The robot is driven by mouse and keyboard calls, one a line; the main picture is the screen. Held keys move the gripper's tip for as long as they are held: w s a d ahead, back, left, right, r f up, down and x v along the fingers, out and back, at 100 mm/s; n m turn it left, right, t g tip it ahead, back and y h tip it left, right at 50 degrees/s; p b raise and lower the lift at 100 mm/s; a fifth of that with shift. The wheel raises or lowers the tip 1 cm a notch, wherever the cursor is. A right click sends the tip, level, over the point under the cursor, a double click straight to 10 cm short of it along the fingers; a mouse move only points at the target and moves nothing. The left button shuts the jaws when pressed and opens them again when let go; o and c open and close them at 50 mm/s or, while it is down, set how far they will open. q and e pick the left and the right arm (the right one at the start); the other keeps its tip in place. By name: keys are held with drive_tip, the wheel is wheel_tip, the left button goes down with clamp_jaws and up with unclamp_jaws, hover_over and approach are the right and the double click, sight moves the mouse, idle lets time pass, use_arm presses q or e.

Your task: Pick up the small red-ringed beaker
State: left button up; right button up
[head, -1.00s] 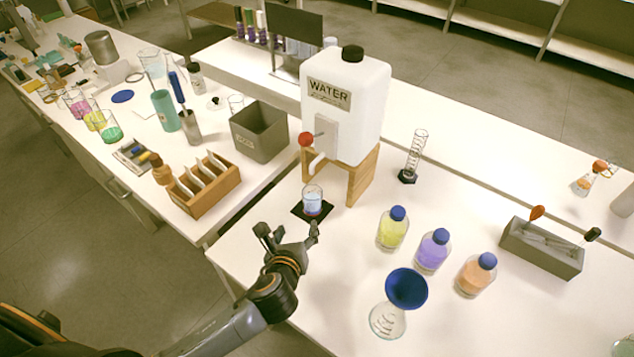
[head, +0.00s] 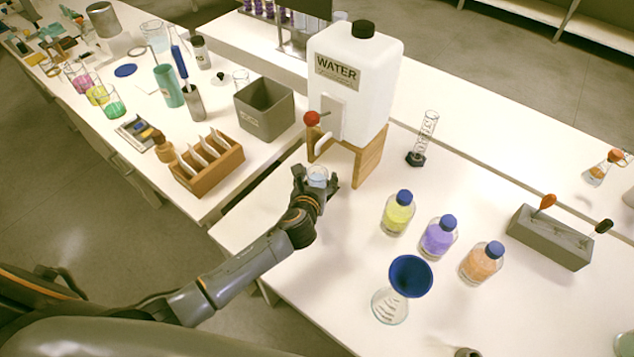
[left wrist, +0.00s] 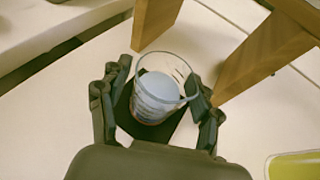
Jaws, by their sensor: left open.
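The small beaker (head: 317,174) is clear glass with pale blue liquid and stands on a dark square mat in front of the water tank. In the left wrist view the beaker (left wrist: 158,92) shows between my fingers, with a faint reddish tint near its bottom; no clear red ring can be made out. My left gripper (head: 315,180) is open, with one finger on each side of the beaker. The left wrist view shows the left gripper (left wrist: 160,82) the same way. Its right finger looks very close to the glass; contact cannot be told.
The white water tank (head: 352,85) stands on a wooden stand (head: 368,165) just behind the beaker. Yellow (head: 397,214), purple (head: 438,238) and orange (head: 481,263) bottles stand to the right, with a blue funnel (head: 410,276) nearer. A grey bin (head: 264,110) is at the left.

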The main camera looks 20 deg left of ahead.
sight(319, 174)
use_arm(q)
drive_tip(key=x, duration=0.2)
drive_tip(key=shift+w+f, duration=0.2)
drive_tip(key=shift+w, duration=0.15)
drive_tip(key=shift+w+f, duration=0.15)
drive_tip(key=shift+w, duration=0.15)
drive_tip(key=c, duration=1.2)
drive_tip(key=shift+c, duration=0.4)
use_arm(e)
drive_tip(key=shift+s+f, duration=0.25)
drive_tip(key=shift+s, duration=0.45)
use_arm(q)
clamp_jaws()
use_arm(e)
drive_tip(key=shift+w, duration=0.1)
